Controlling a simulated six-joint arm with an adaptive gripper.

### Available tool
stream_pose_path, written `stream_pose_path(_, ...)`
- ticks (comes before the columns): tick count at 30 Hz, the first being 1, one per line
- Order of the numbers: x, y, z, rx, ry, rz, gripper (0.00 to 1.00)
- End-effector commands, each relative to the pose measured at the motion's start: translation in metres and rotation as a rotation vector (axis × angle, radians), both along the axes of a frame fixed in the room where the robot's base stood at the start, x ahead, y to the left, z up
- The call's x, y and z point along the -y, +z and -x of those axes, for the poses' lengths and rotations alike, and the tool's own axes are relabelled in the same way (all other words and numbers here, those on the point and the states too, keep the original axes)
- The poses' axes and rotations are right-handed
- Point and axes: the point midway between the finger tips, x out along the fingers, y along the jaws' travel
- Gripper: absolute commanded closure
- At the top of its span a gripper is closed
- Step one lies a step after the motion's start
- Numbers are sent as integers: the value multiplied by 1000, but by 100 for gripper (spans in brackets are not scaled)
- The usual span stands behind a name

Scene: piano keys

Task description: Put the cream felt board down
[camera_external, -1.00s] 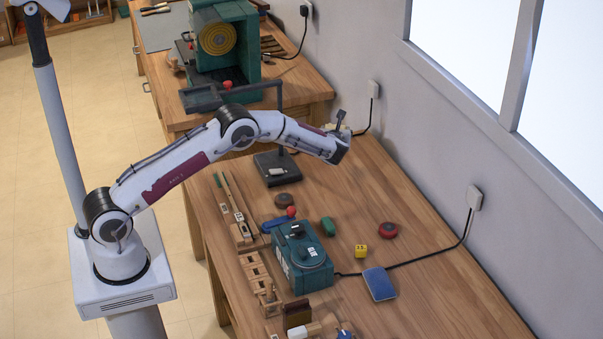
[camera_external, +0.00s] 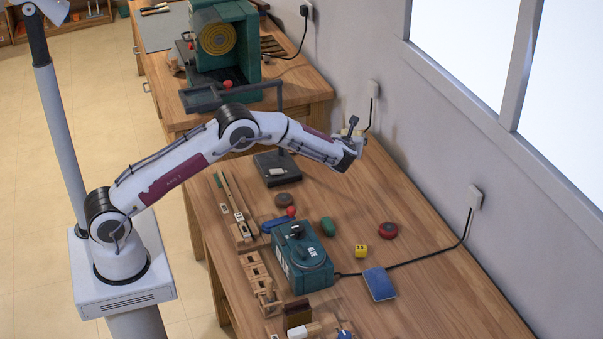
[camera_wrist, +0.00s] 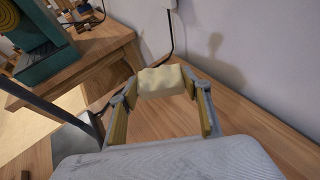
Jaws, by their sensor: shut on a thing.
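The cream felt board (camera_wrist: 161,82) is a pale, soft-edged block between the two fingertips in the wrist view. My gripper (camera_wrist: 160,88) is shut on it and holds it in front of the wrist. In the external view my gripper (camera_external: 354,137) is at the far part of the wooden bench (camera_external: 440,290), near the wall, and the board is mostly hidden behind the wrist. I cannot tell its exact height above the bench.
A dark stand (camera_external: 278,168) is left of my gripper. Bare wood lies to its right, beside the wall.

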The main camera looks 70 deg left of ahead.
Motion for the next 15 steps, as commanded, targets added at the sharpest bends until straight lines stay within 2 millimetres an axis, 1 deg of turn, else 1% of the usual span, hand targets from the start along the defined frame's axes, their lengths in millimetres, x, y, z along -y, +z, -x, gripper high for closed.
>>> stream_pose_path(1,18,2,-1,0,-28,0,67)
stream_pose_path(7,74,4,3,-2,-127,0,67)
stream_pose_path(9,89,3,6,-2,-156,0,67)
stream_pose_path(12,107,-1,11,-2,-191,0,67)
stream_pose_path(15,117,-5,17,-1,-215,0,67)
